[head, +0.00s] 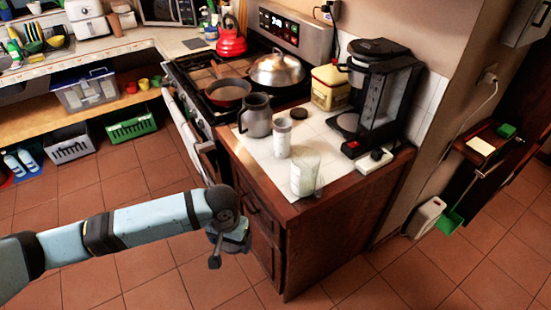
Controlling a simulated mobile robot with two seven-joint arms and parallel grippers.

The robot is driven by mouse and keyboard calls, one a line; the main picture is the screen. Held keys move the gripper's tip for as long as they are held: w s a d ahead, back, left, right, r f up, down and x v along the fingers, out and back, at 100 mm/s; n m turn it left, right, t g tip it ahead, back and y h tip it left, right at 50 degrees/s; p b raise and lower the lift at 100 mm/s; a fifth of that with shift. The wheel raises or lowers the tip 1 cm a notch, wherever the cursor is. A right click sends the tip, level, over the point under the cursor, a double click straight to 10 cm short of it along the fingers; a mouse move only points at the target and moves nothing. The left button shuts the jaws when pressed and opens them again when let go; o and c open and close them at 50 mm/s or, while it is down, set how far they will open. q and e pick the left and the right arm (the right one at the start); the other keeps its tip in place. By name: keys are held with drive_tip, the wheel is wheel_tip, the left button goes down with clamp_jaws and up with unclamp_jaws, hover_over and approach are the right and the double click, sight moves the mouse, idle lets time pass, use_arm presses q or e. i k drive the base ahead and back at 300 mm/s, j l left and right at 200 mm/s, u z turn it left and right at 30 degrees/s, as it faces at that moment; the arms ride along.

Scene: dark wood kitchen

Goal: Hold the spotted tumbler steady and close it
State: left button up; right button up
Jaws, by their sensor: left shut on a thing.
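A slim pale tumbler with a grey upper part (282,138) stands upright on the white tiled counter; its spots are too small to make out. A small round black lid-like disc (299,113) lies flat behind it, apart from it. My left gripper (228,250) is low in front of the counter's drawers, below the counter top and well apart from the tumbler. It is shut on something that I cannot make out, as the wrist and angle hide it. My right gripper is not in view.
A translucent pale container (305,175) stands near the counter's front corner, in front of the tumbler. A grey pitcher (256,115) is behind left. A yellow tin (330,88) and black coffee maker (375,95) stand at the back. The counter edge (290,203) is wooden.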

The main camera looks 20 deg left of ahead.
sight(282, 126)
drive_tip(key=k, duration=0.35)
drive_tip(key=z, duration=1.95)
drive_tip(key=k+j, duration=0.2)
drive_tip(key=j, duration=0.25)
drive_tip(key=k+j, duration=0.15)
drive_tip(key=j, duration=0.3)
drive_tip(key=k+j, duration=0.2)
drive_tip(key=j, duration=0.3)
drive_tip(key=k+j, duration=0.15)
drive_tip(key=j, duration=0.3)
drive_tip(key=k+j, duration=0.2)
drive_tip(key=j, duration=0.25)
drive_tip(key=k+j, duration=0.15)
drive_tip(key=j, duration=0.3)
drive_tip(key=k+j, duration=0.2)
drive_tip(key=j, duration=0.3)
drive_tip(key=k+j, duration=0.15)
drive_tip(key=j, duration=0.3)
